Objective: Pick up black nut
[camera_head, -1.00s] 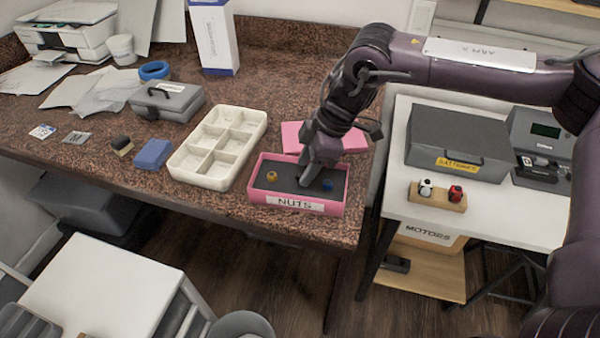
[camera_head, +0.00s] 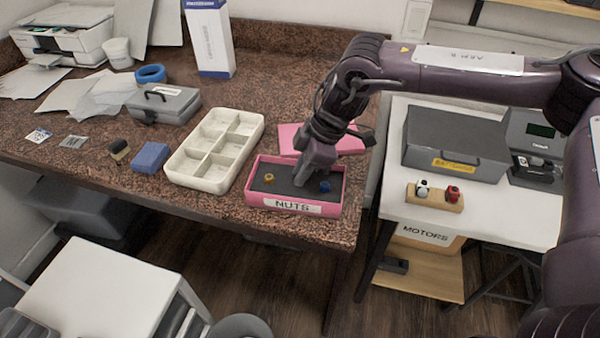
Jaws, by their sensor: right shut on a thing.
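I cannot make out the black nut itself. My left gripper is not in view.
A white tray with several compartments (camera_head: 198,183) stands left of the box. The pink lid (camera_head: 345,146) lies behind it. A blue block (camera_head: 150,157) and a grey case (camera_head: 165,105) are further left. A white table with a grey batteries box (camera_head: 455,135) stands at the right.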

